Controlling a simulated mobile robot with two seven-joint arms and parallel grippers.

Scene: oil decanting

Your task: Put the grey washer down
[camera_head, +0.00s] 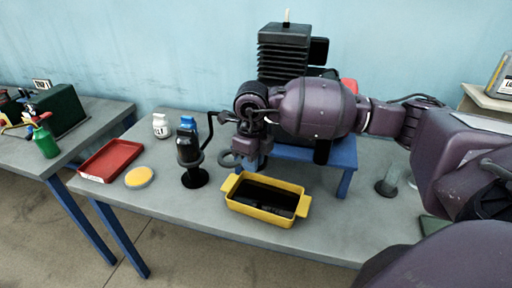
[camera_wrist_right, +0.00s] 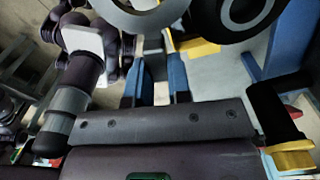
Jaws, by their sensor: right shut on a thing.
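The grey washer (camera_head: 222,161), a flat dark ring, shows at the left side of my right gripper (camera_head: 251,161) in the head view. The gripper is shut on it above the table, behind the yellow drain pan and right of the black stand. Its fingers hide part of the ring. In the right wrist view, a grey ring (camera_wrist_right: 146,21) is cut off by the top edge, beyond the blue fingers (camera_wrist_right: 156,88). My left gripper does not show in the head view.
The yellow pan (camera_head: 233,205) holds dark liquid. A black stand (camera_head: 194,179) carries a dark bottle (camera_head: 187,147). Left are a yellow disc (camera_head: 139,177), a red tray (camera_head: 110,161) and a white bottle (camera_head: 160,126). A finned black engine (camera_head: 284,52) stands behind on a blue stand (camera_head: 345,157).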

